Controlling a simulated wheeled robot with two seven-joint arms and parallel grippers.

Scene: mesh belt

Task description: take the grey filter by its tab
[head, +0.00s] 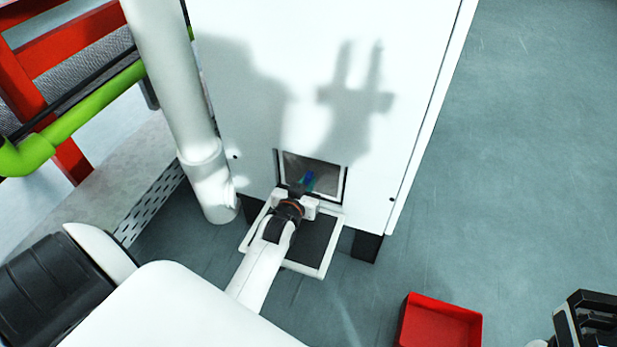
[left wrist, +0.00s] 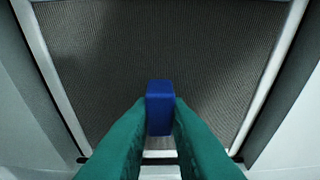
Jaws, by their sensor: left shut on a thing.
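The grey filter, a dark mesh panel in a pale frame (left wrist: 100,60), fills most of the left wrist view. Its blue tab (left wrist: 159,107) stands between my two green left fingers (left wrist: 158,125), which are shut on it. In the head view the blue tab (head: 309,179) shows small at the square opening in the white cabinet. My left gripper (head: 303,190) reaches to that opening from the lower left, and its wrist hides part of it. My right gripper (head: 592,318) is partly in view at the lower right corner, and its jaws are unclear.
The white cabinet (head: 300,60) stands at the centre. A pale-framed dark panel (head: 318,240) juts out below its opening. A white pipe (head: 170,80) and a red and green frame (head: 75,50) are at left. A red bin (head: 440,322) sits on open floor at right.

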